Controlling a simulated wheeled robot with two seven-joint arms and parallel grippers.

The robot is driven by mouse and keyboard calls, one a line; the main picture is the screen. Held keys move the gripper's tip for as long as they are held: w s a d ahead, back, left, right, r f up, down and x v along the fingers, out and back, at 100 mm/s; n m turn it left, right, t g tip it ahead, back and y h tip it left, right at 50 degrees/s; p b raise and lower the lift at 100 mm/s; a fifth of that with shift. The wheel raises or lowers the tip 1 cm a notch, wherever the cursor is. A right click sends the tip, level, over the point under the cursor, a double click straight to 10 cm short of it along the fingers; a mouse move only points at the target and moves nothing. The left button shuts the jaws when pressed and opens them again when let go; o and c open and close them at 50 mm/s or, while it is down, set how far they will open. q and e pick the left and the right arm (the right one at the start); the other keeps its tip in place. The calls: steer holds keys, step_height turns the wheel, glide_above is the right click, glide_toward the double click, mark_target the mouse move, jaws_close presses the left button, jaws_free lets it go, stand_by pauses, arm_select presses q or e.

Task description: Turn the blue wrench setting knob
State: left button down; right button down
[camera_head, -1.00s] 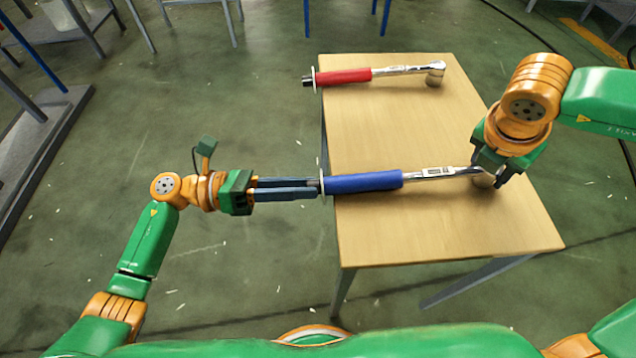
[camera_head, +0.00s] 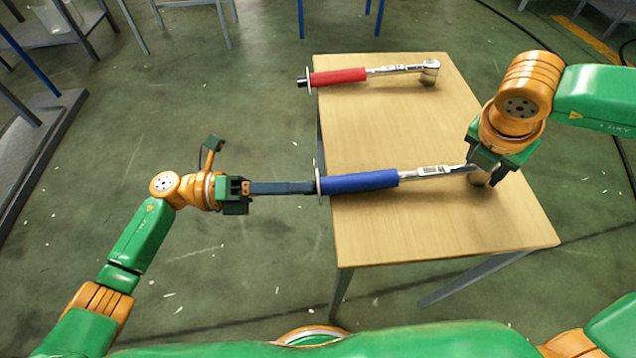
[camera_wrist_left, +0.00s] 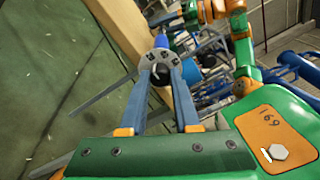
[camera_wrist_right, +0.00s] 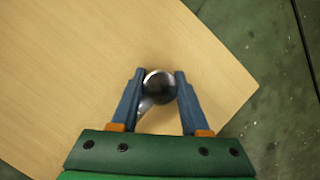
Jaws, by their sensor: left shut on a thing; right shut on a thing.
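The blue wrench (camera_head: 360,181) lies across the near part of the table, its blue-handled end at the left edge. Its setting knob sits at that end, by a round flange (camera_head: 317,178); the flange also shows in the left wrist view (camera_wrist_left: 161,57). My left gripper (camera_head: 316,187) is shut on the knob, reaching in from the left; its fingers mostly hide the knob. My right gripper (camera_head: 482,176) is shut on the wrench's silver head, which shows between the fingers in the right wrist view (camera_wrist_right: 159,87).
A red wrench (camera_head: 340,76) lies on the far part of the wooden table (camera_head: 440,230). The table's middle between the wrenches is clear. Grey and blue furniture legs stand at the upper left.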

stand_by(0.4)
arm_select(q)
steer(key=c, duration=0.6)
jaws_free()
steer(key=shift+c, duration=0.2)
steer(key=shift+a, duration=0.15)
steer(key=a, duration=1.1)
steer(key=shift+w+a+f, duration=0.2)
steer(key=shift+w+a, duration=0.2)
steer(key=shift+w, duration=0.05)
arm_select(e)
steer(key=shift+c, duration=1.6)
jaws_free()
